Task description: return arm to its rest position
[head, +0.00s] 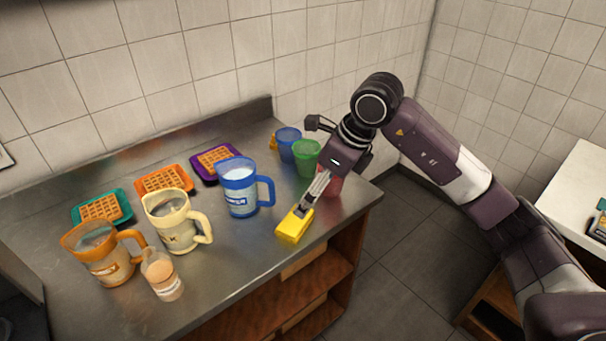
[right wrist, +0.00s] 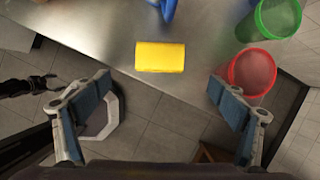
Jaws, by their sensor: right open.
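My right gripper (head: 312,195) is open over the right end of the metal counter (head: 225,280), close to the front edge. In the right wrist view its two blue-padded fingers (right wrist: 160,84) stand wide apart with nothing between them. A yellow sponge-like block (head: 294,226) lies on the counter near that edge. It also shows in the right wrist view (right wrist: 160,56), beyond the fingertips and apart from them. The gripper partly hides a red cup (head: 333,184) in the head view; the cup shows clearly in the right wrist view (right wrist: 252,72).
A blue pitcher (head: 240,190), a cream pitcher (head: 172,222), an orange pitcher (head: 103,255) and a small bottle (head: 162,276) stand to the left. Waffles lie on coloured trays behind. A green cup (head: 306,158) and a blue cup (head: 287,146) stand near the wall. Open floor (head: 405,265) lies right.

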